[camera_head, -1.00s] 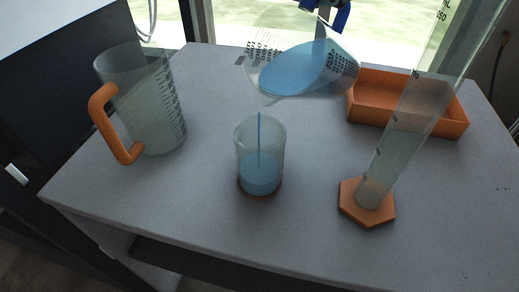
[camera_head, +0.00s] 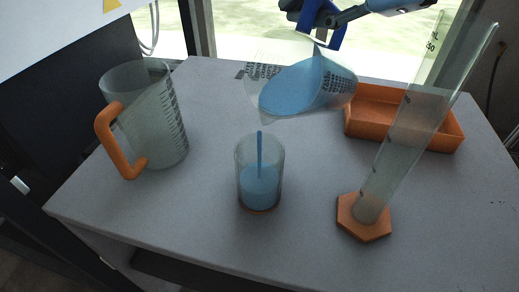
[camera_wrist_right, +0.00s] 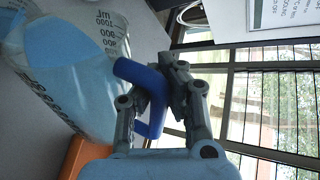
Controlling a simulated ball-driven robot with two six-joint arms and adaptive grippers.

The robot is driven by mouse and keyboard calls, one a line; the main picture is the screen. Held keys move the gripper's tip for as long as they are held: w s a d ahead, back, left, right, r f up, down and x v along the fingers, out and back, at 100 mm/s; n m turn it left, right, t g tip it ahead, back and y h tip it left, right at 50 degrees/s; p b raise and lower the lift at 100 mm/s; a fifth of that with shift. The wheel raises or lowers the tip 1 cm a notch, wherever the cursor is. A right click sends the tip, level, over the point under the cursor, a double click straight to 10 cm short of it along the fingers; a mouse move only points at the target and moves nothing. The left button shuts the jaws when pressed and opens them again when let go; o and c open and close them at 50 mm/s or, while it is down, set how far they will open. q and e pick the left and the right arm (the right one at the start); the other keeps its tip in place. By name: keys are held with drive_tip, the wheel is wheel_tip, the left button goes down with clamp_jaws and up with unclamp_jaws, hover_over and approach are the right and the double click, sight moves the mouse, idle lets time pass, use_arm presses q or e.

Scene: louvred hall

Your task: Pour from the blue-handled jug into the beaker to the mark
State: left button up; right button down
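The clear jug (camera_head: 300,88) with the blue handle (camera_head: 322,22) is tilted above and behind the beaker, its lip towards the beaker, with blue liquid inside. My right gripper (camera_head: 318,18) is shut on the handle; the right wrist view shows its fingers (camera_wrist_right: 160,92) around the blue handle and the jug (camera_wrist_right: 75,70) with printed marks. The clear beaker (camera_head: 246,160) stands upright on the table. A thin blue stream (camera_head: 260,148) drops into it, and blue liquid fills about its lower half. I cannot make out a mark on the beaker. My left gripper is out of view.
An orange-handled jug (camera_head: 150,115) stands at the left of the table (camera_head: 200,240). A tall measuring cylinder (camera_head: 405,135) on an orange hexagonal base (camera_head: 362,222) leans in the picture at the right. An orange tray (camera_head: 372,122) lies behind it. The front middle is clear.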

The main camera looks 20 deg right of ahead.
drive_tip(key=shift+r, duration=0.1)
idle(0.4)
drive_tip(key=shift+s+a+r+p, duration=0.1)
drive_tip(key=shift+p, duration=0.3)
idle(0.4)
drive_tip(key=shift+a, duration=0.1)
drive_tip(key=shift+r+p, duration=0.1)
drive_tip(key=shift+p, duration=0.3)
idle(0.4)
idle(0.5)
